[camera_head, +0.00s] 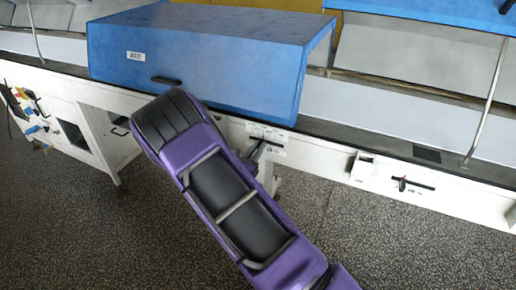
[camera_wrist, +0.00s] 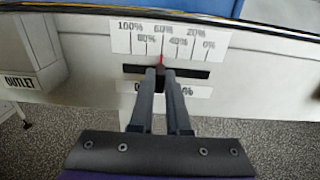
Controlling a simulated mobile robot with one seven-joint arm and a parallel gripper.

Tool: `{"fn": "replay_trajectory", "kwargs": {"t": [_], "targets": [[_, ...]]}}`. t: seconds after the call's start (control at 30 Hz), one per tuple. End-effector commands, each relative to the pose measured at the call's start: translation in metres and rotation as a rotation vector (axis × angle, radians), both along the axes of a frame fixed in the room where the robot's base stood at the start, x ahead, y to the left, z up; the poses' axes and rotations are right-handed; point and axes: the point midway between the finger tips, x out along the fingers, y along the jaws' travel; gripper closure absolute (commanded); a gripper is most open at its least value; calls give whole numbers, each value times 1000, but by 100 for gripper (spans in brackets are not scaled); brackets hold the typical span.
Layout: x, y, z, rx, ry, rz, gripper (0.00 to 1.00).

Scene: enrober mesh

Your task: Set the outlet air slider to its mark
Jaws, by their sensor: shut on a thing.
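The outlet air slider has a dark horizontal slot (camera_wrist: 195,73) in a white panel, under a scale plate (camera_wrist: 170,38) running from 100% at left to 0% at right. My gripper (camera_wrist: 160,74) is shut on the slider's knob, which its fingers mostly hide. A thin red line (camera_wrist: 162,59) shows just above the fingertips, under the 60% figure; I cannot tell whether it is pointer or mark. A lower label (camera_wrist: 195,91) is partly covered by the fingers. In the head view, my gripper (camera_head: 257,151) reaches the panel below the blue hood.
An OUTLET label (camera_wrist: 20,81) is on a box left of the slider. The blue hood (camera_head: 200,60) with a dark handle stands above the white machine rail. Another slider (camera_head: 402,184) with a red part sits farther right on the rail. The speckled floor in front is clear.

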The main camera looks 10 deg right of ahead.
Motion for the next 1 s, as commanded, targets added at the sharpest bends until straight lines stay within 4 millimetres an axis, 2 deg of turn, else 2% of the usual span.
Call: {"fn": "replay_trajectory", "kwargs": {"t": [0.87, 1.0], "targets": [[0, 1, 0, 1, 1, 1, 100], [-8, -12, 0, -2, 2, -3, 100]]}}
